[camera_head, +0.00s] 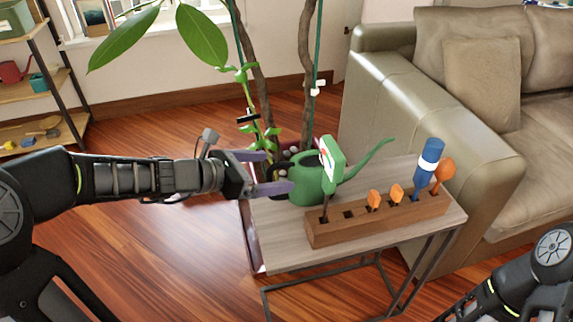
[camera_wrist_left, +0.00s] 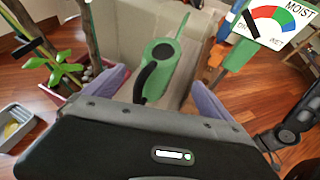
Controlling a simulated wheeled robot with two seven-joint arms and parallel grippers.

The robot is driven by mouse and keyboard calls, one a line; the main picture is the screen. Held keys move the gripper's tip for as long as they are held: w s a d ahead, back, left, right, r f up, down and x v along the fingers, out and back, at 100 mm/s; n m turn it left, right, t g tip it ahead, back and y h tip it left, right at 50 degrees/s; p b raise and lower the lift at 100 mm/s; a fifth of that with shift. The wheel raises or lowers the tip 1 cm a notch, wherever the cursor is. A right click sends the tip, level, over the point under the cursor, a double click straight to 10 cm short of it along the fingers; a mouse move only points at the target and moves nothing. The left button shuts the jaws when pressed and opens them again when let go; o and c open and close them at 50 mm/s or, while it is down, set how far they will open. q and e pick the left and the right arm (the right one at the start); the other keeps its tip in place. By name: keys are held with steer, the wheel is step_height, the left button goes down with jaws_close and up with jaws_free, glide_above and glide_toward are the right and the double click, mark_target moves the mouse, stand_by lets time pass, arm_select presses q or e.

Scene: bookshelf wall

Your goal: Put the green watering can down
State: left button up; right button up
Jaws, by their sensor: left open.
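The green watering can (camera_head: 305,178) stands upright on the wood-topped side table (camera_head: 285,245), its long spout pointing right. In the left wrist view the can (camera_wrist_left: 165,60) and its dark handle (camera_wrist_left: 145,80) show between the fingers. My left gripper (camera_head: 279,171) is open at the can's left, handle side. Its two purple fingers are spread apart, and in the left wrist view (camera_wrist_left: 160,88) they stand either side of the handle. I cannot tell whether they touch it. The right gripper is out of view; only part of my right arm shows.
A wooden tool block (camera_head: 375,222) holds a green moisture meter (camera_head: 332,158), orange-handled tools and a blue tool (camera_head: 427,165), close in front of the can. A potted plant (camera_head: 262,100) rises behind. A sofa (camera_head: 400,90) stands at the right.

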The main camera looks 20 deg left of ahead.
arm_select(q)
steer(key=v, duration=0.2)
steer(key=shift+s+a+r, duration=0.1)
steer(key=shift+s+a, duration=0.05)
steer(key=shift+s, duration=0.1)
stand_by(0.6)
